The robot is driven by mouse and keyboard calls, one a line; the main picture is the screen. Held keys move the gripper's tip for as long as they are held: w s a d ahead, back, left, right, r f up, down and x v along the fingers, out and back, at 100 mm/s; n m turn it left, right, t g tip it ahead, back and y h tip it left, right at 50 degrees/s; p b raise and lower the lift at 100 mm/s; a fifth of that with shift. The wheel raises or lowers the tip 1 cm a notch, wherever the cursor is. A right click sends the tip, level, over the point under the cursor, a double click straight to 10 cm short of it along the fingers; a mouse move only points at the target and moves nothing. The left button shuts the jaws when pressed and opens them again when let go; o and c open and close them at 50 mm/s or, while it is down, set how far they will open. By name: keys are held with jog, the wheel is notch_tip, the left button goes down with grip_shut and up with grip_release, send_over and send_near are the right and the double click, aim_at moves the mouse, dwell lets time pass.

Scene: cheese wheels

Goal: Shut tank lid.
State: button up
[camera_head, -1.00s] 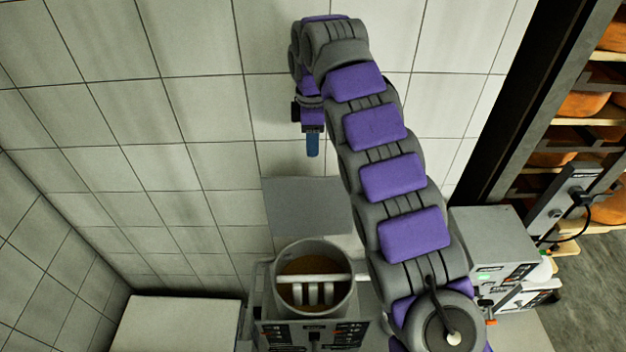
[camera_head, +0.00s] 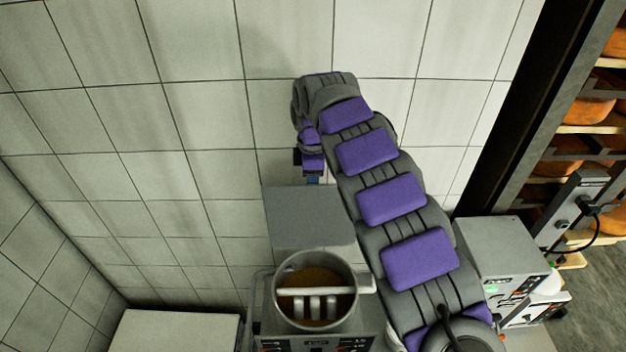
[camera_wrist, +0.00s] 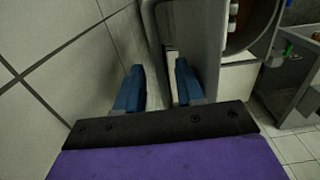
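The tank (camera_head: 353,309) is a round metal vessel with brown contents and pale paddle bars, low in the middle of the head view. Its lid (camera_head: 308,217) is a flat grey plate raised behind the opening, so the tank is open. My gripper (camera_head: 313,180) is at the lid's top edge, on the wall side, with its fingertips partly hidden by the lid. In the wrist view my gripper (camera_wrist: 160,85) has its two blue fingers apart with nothing clearly held. Whether a finger touches the lid, I cannot tell.
A tiled wall (camera_head: 200,110) stands close behind the lid and gripper. A grey machine box (camera_head: 497,252) is right of the tank, and shelves with orange cheese wheels (camera_head: 580,112) are beyond it. A white-topped unit (camera_head: 175,330) is at lower left.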

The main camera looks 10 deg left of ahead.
jog(key=shift+a, duration=0.2)
jog(key=shift+d, duration=0.3)
jog(key=c, duration=0.5)
grip_shut()
